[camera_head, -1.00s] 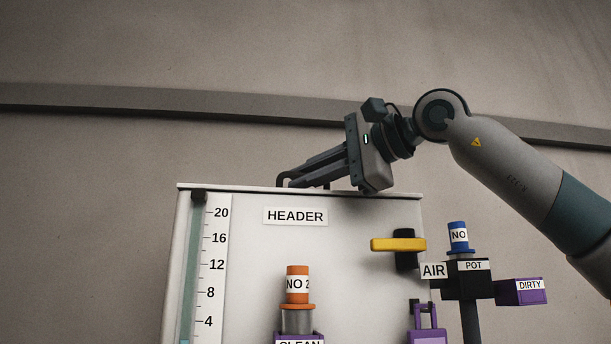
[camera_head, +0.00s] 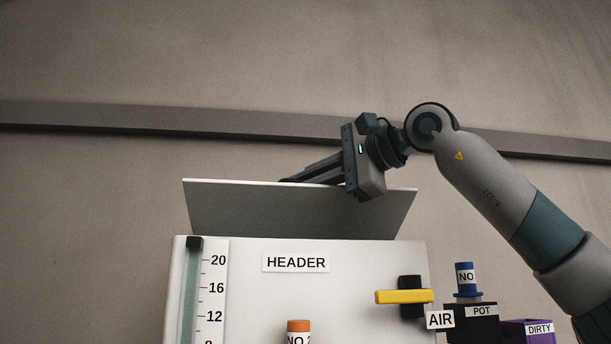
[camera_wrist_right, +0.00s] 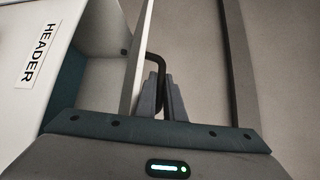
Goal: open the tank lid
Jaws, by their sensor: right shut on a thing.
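The white tank (camera_head: 345,262) labelled HEADER stands in the lower middle of the head view. Its lid (camera_head: 300,212) is tilted up, with its raised edge well above the tank's top. In the right wrist view the lid (camera_wrist_right: 138,55) shows nearly edge-on, and a gap opens into the tank (camera_wrist_right: 98,85). My right gripper (camera_head: 290,179) is at the lid's raised edge, shut on the dark handle (camera_wrist_right: 157,66), which also shows in the right wrist view between my fingers. In the head view the lid partly hides the fingers. My left gripper is not in view.
A yellow lever (camera_head: 395,297) juts from the tank's front right, beside an AIR label (camera_head: 440,320). A blue-capped item (camera_head: 465,277) stands on the POT block (camera_head: 470,325), near a purple DIRTY box (camera_head: 525,330). An orange cap (camera_head: 298,326) is in front of the tank.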

